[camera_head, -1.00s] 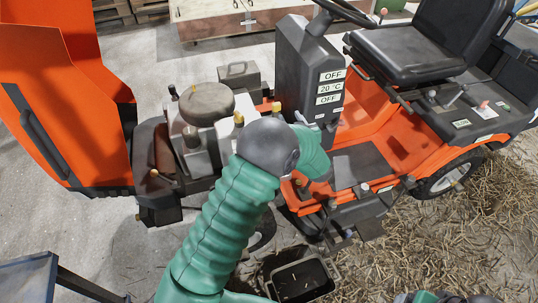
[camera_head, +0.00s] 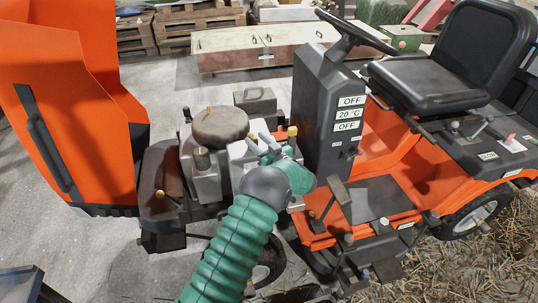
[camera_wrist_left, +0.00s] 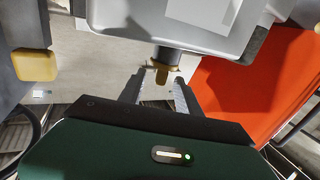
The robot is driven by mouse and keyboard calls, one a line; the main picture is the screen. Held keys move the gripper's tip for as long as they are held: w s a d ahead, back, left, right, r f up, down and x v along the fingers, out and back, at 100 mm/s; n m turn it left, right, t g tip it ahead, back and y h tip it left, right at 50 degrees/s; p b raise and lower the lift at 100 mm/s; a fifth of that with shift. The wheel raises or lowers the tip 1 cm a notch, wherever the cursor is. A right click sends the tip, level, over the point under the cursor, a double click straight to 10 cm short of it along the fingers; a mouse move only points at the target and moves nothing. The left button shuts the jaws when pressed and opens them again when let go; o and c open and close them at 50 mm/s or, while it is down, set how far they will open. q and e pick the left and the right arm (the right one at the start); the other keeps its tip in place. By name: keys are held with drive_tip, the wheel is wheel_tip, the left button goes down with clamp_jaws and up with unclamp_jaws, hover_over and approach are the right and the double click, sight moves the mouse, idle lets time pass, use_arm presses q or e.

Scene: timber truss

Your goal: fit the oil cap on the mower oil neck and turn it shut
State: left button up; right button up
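The mower engine (camera_head: 208,180) stands open beside the raised orange hood. My left gripper (camera_head: 264,143) is over the engine's right side in the head view, fingers apart. In the left wrist view, its two fingers (camera_wrist_left: 160,88) point at a small yellow piece (camera_wrist_left: 161,73) on a dark round stub (camera_wrist_left: 167,57). The piece lies between and just beyond the tips, with gaps on both sides. I cannot tell whether it is the oil cap or whether the stub is the oil neck. My right gripper is not in view.
A dark post with a yellow top (camera_head: 292,131) stands just right of my left gripper. The dark console (camera_head: 325,110) and steering wheel rise further right. The orange hood (camera_head: 75,100) bounds the left.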

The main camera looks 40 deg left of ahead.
use_arm(q)
drive_tip(key=shift+x, duration=1.45)
drive_tip(key=shift+c, duration=0.3)
clamp_jaws()
drive_tip(key=c, duration=0.6)
unclamp_jaws()
clamp_jaws()
